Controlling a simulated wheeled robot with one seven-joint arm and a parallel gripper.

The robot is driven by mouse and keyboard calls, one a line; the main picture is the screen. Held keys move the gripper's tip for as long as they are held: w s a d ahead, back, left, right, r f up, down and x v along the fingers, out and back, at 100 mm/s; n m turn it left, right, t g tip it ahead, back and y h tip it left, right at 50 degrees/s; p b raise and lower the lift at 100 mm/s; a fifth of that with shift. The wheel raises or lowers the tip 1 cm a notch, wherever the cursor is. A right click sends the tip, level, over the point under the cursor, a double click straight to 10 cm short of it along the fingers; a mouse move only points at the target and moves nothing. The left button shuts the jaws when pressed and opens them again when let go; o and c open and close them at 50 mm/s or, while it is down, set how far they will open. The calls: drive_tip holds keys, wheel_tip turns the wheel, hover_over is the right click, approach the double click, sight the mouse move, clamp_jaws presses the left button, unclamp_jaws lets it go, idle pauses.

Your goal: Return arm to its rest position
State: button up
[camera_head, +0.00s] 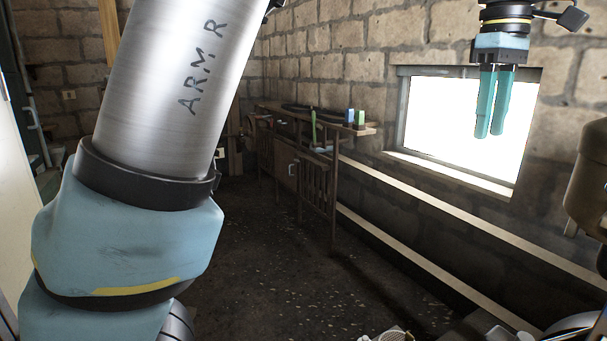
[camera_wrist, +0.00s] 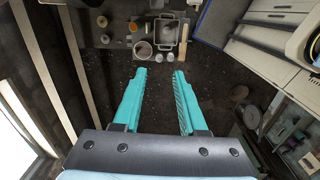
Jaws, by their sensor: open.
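My gripper (camera_head: 490,133) hangs at the upper right of the head view, in front of the bright window, with its teal fingers pointing down. In the wrist view my gripper (camera_wrist: 157,78) shows two teal fingers apart with nothing between them. It is open and empty, and it touches nothing. My arm, marked "ARM R", fills the left of the head view. It hides part of the room behind it.
A narrow bench (camera_head: 330,128) with small coloured items stands along the brick wall. The window (camera_head: 455,125) lies behind my gripper. Several jars and a metal tray (camera_wrist: 165,35) show at the top of the wrist view. The dark floor (camera_head: 265,235) is clear.

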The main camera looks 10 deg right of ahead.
drive_tip(key=w+a+f+m, duration=0.1)
drive_tip(key=w+a+f, duration=0.65)
drive_tip(key=a, duration=0.25)
drive_tip(key=w+a+f+m, duration=0.1)
drive_tip(key=w+a+f, duration=0.5)
drive_tip(key=w+a, duration=0.25)
drive_tip(key=s+a+f, duration=0.2)
drive_tip(key=a+f, duration=0.2)
drive_tip(key=a, duration=0.4)
drive_tip(key=s+a+f+m+t, duration=0.1)
drive_tip(key=s+a+f, duration=0.1)
drive_tip(key=a+f, duration=0.3)
drive_tip(key=s+a+f+m+b, duration=0.1)
drive_tip(key=a+f, duration=0.4)
drive_tip(key=a, duration=0.7)
drive_tip(key=shift+s+a+t, duration=0.3)
drive_tip(key=shift+s+a, duration=0.05)
drive_tip(key=shift+s, duration=0.05)
drive_tip(key=shift+c, duration=0.4)
